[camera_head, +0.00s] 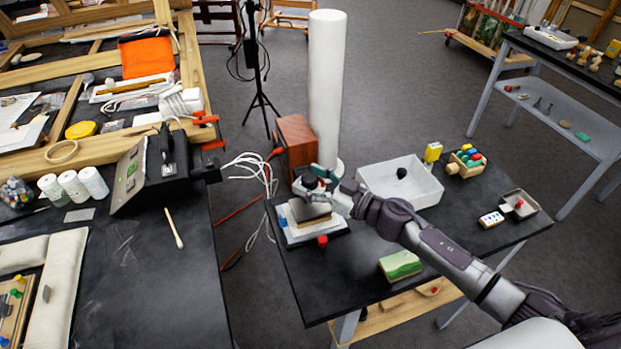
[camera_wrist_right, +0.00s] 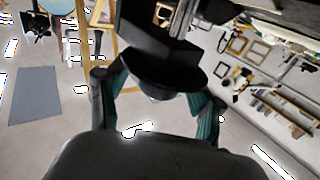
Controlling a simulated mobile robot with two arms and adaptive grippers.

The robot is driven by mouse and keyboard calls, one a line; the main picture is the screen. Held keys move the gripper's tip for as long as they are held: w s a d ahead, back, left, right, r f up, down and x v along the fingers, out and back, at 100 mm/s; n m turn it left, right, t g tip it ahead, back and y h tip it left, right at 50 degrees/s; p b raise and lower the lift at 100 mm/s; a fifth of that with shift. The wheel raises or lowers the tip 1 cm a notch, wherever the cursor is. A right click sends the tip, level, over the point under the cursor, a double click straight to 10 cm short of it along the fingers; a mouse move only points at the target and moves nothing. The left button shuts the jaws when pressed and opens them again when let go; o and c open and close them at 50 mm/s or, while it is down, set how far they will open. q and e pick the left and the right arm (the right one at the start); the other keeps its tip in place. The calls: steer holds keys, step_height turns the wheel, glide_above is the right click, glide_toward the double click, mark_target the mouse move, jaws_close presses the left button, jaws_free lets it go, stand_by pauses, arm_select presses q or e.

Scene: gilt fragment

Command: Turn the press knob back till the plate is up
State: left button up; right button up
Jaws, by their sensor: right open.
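The press (camera_head: 313,231) stands on the dark table at the near left. It has a pale base, a beige block or plate (camera_head: 309,213) on top, and a red knob at its front (camera_head: 322,241). My right gripper (camera_head: 318,180) is over the press, at its dark round press knob (camera_head: 310,181). In the right wrist view the gripper (camera_wrist_right: 160,92) is open, with teal-padded fingers on either side of the black knob (camera_wrist_right: 165,78). Whether the pads touch the knob cannot be told. The plate's exact height is hard to see behind the hand. My left gripper is out of view.
A white tray (camera_head: 425,196) with a black knob-like object is to the right. A green-topped block (camera_head: 400,265) lies in front, below my right arm.

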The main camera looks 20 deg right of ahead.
steer(key=shift+c, duration=0.3)
steer(key=c, duration=1.1)
steer(key=shift+n+g+y, duration=0.3)
steer(key=n+g+y+b, duration=0.1)
steer(key=n+g+y, duration=0.1)
steer(key=g, duration=0.1)
steer(key=shift+w+d+n+y+b, duration=0.15)
steer(key=shift+n+y+b, duration=0.15)
steer(key=shift+y+b, duration=0.1)
steer(key=n+g+y+b, duration=0.1)
steer(key=n+g+b, duration=0.1)
steer(key=g+b, duration=0.2)
steer(key=n+g+y+b, duration=0.1)
steer(key=n+g+b, duration=0.2)
steer(key=g+b, duration=0.1)
steer(key=n+g+y+b, duration=0.1)
steer(key=n+g+b, duration=0.2)
steer(key=g+b, duration=0.1)
steer(key=shift+f, duration=0.2)
steer(key=shift+r+n+g+b, duration=0.2)
steer(key=shift+n+g+b, duration=0.4)
steer(key=shift+g+b, duration=0.45)
steer(key=shift+r, duration=0.1)
